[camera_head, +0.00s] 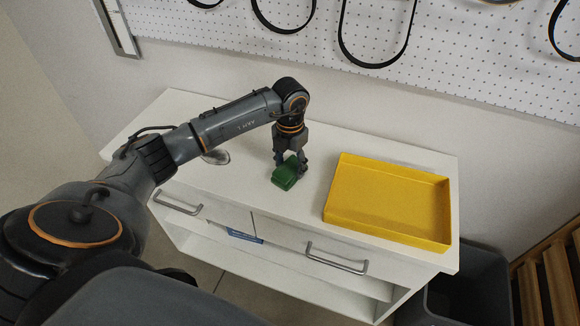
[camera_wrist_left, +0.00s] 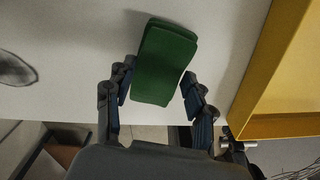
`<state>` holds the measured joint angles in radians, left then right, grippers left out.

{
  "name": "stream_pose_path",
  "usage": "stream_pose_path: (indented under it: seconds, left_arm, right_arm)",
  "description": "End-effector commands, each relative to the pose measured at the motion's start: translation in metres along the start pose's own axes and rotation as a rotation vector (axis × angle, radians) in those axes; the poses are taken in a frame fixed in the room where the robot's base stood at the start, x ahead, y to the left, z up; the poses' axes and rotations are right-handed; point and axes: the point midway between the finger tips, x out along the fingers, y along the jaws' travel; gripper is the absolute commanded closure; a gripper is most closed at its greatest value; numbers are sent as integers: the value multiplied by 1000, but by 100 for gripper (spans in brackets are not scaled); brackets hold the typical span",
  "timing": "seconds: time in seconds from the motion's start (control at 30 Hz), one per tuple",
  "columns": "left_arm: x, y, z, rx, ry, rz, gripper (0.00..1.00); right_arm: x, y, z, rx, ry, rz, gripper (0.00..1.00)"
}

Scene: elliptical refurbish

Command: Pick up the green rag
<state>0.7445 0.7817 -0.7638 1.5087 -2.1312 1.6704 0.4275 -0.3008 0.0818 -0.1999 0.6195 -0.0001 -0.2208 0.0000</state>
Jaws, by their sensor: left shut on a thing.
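The green rag (camera_head: 285,175) is a folded block at my left gripper's fingertips, over the white cabinet top in the head view. In the left wrist view the rag (camera_wrist_left: 164,62) lies between the two fingers, slightly tilted. My left gripper (camera_head: 291,160) points down from above and is shut on the rag; its fingers (camera_wrist_left: 157,92) show on both sides of it in the wrist view. I cannot tell whether the rag still touches the surface. My right gripper is not in view.
A yellow tray (camera_head: 337,216), empty, stands to the right on the white cabinet (camera_head: 240,128). A small glassy object (camera_head: 216,157) lies left of the rag. A pegboard (camera_head: 240,35) with hanging black loops is behind. A grey bin (camera_head: 480,290) stands at lower right.

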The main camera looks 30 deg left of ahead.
Motion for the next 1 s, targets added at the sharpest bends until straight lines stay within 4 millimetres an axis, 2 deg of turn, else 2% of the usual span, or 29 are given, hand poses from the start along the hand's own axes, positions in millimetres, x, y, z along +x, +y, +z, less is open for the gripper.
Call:
stream_pose_path:
  seconds: [0.17,0.27,0.53,0.8,1.0]
  left_arm:
    - [-13,0,1,1,-5,1,75]
    - [-29,1,2,1,-8,1,75]
    - [-91,-27,-45,6,-8,3,75]
    - [-115,-59,-95,4,-5,1,75]
    - [-127,-70,-114,1,-4,1,75]
  right_arm:
    - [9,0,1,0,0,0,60]
    - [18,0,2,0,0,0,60]
    - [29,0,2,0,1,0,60]
    - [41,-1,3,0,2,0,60]
    - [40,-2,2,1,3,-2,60]
